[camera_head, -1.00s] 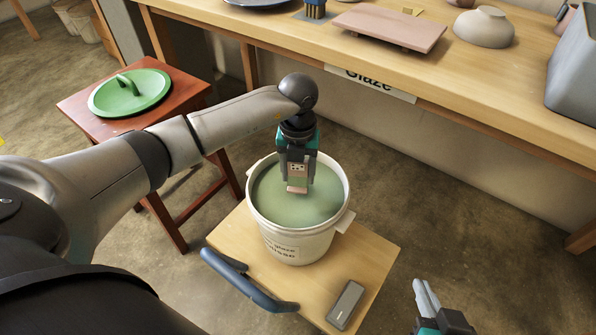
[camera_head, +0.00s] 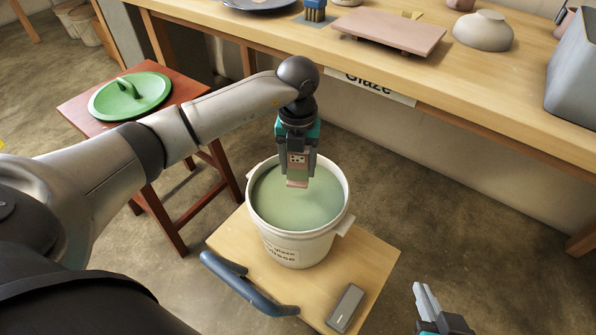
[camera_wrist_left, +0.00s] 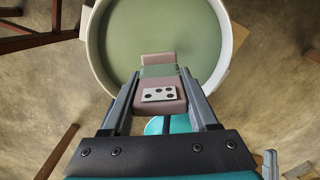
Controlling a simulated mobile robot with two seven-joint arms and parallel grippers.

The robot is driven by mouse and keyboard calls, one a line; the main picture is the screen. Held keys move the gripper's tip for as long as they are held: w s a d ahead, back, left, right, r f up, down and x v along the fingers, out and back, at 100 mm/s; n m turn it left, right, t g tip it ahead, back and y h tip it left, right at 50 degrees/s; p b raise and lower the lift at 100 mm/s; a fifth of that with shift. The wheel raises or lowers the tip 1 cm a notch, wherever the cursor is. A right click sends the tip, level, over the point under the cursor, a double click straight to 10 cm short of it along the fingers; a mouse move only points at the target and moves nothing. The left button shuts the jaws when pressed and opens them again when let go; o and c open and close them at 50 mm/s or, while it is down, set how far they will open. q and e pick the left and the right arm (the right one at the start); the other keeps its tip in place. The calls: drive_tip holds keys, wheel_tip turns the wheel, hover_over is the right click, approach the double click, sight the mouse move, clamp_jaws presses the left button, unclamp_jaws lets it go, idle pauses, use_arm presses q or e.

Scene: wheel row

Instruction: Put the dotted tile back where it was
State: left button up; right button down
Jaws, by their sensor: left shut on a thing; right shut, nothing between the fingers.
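My left gripper (camera_head: 297,178) is shut on the dotted tile (camera_head: 298,158), a pinkish tile with dark dots on a pale patch. It holds the tile upright over the white glaze bucket (camera_head: 257,215), which has green glaze (camera_head: 320,200) in it. In the left wrist view the tile (camera_wrist_left: 172,106) sits between the fingers, with a green band across it and a pink end beyond the band. The tile's lower end looks clear of the glaze, though the exact gap is hard to tell. My right gripper (camera_head: 427,300) is shut and empty at the bottom right.
The bucket stands on a wooden cart (camera_head: 375,260) with a blue handle (camera_head: 245,285) and a grey box (camera_head: 346,306). A green lid (camera_head: 130,98) lies on a red stool (camera_head: 190,95).

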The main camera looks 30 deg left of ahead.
use_arm(q)
drive_tip(key=shift+r, duration=0.75)
